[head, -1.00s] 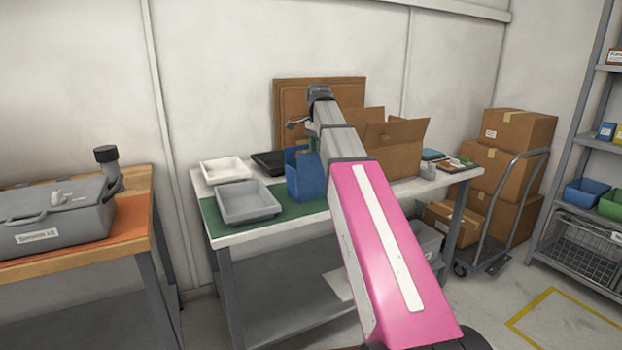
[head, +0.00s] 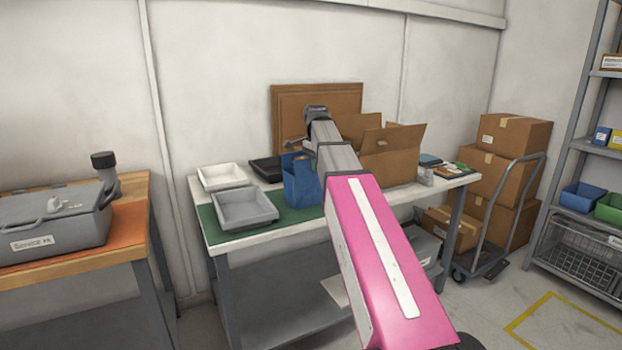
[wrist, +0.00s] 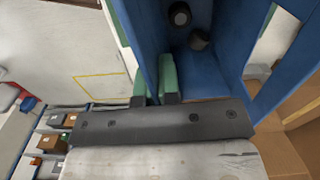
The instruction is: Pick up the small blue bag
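The small blue bag (head: 300,182) stands upright on the green mat (head: 208,216) of the white table. Its open top shows in the wrist view, with blue walls (wrist: 215,70) and two dark round-ended items (wrist: 190,25) inside. My gripper (wrist: 156,85) has green fingers close together, one on each side of a bag wall, and appears shut on that wall. In the head view the fingers are mostly hidden by the bag and my arm.
A grey tray (head: 245,210) stands left of the bag, with a white tray (head: 223,176) and a black tray (head: 267,168) behind. An open cardboard box (head: 390,165) is close on the right. Flat cardboard (head: 290,110) leans on the wall behind.

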